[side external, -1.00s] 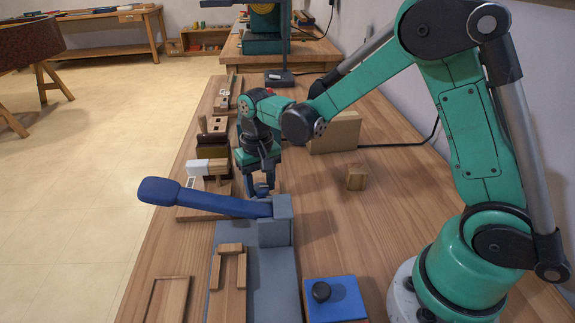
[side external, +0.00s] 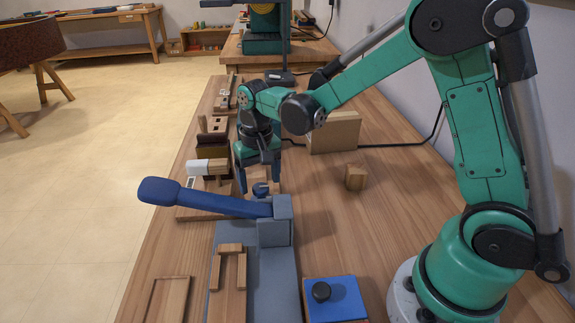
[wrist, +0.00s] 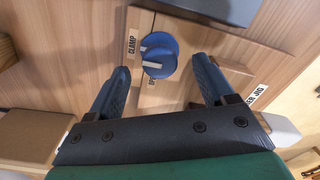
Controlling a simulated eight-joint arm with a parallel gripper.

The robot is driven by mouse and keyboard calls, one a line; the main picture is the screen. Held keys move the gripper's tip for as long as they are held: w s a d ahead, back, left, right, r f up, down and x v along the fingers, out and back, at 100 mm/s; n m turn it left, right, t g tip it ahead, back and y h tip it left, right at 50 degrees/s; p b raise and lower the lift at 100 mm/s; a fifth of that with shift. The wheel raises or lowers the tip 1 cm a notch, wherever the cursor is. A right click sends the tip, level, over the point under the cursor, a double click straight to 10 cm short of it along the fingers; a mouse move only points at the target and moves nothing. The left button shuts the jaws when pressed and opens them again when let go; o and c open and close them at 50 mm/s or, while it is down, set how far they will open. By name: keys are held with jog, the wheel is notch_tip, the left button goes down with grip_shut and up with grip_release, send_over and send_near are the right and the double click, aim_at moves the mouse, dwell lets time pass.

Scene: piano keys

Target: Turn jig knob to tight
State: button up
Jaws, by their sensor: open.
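The round blue jig knob (wrist: 165,58) shows in the wrist view, with white marks on its left side. A "CLAMP" label (wrist: 132,41) is on the wood to its left. A second label below it is partly hidden by the knob. The knob (side external: 261,188) also shows in the side view, behind the big blue lever. My gripper (wrist: 161,70) is open, with one blue finger on each side of the knob and visible gaps between. In the side view my gripper (side external: 258,180) is above and around the knob; contact is not visible.
A long blue lever (side external: 195,199) on a grey block (side external: 274,228) stands close in front of the knob. A blue box with a black knob (side external: 340,299) is at the front right.

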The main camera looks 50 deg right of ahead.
aim_at(261, 187)
jog(key=shift+r, duration=2.1)
jog(key=shift+s+r, duration=0.15)
jog(key=shift+r, duration=0.05)
jog(key=s+r+n+t, duration=0.4)
jog(key=s+t, duration=0.3)
jog(key=s, duration=0.2)
jog(key=shift+s+a+r, duration=0.15)
jog(key=shift+s+r, duration=0.05)
jog(key=shift+r, duration=0.05)
